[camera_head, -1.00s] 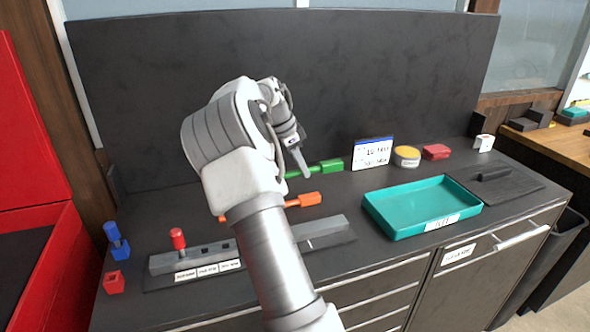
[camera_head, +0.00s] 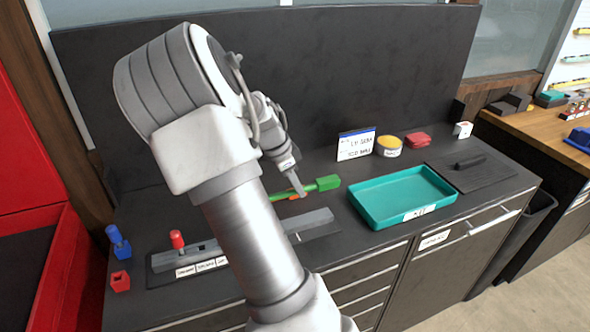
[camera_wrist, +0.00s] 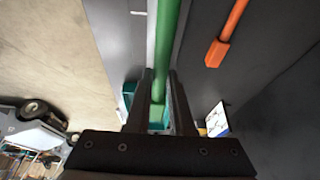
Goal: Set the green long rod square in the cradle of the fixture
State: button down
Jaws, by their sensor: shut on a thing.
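The green long rod (camera_head: 328,183) has a thick block at its right end. My gripper (camera_head: 302,192) is shut on it near that block. In the wrist view the rod (camera_wrist: 168,35) runs away from between the fingers (camera_wrist: 160,95). Its far end is out of that frame, and my arm hides its left part in the head view. A long grey block (camera_head: 314,222), which looks like the fixture, lies on the dark bench in front of the rod. My arm covers its middle, so the cradle is not clear. The rod appears held above the bench, apart from the block.
An orange rod (camera_wrist: 230,30) lies beside the green one, mostly hidden in the head view. A teal tray (camera_head: 432,214) is right of the block. A blue peg (camera_head: 117,240) and a sign (camera_head: 355,146) stand nearby.

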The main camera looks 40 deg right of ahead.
aim_at(302, 220)
jog(key=shift+s+a, duration=0.15)
jog(key=shift+s, duration=0.2)
jog(key=shift+f, duration=0.15)
jog(key=shift+f+b, duration=3.05)
jog(key=shift+f, duration=1)
jog(key=shift+f, duration=0.25)
jog(key=c, duration=0.7)
grip_release()
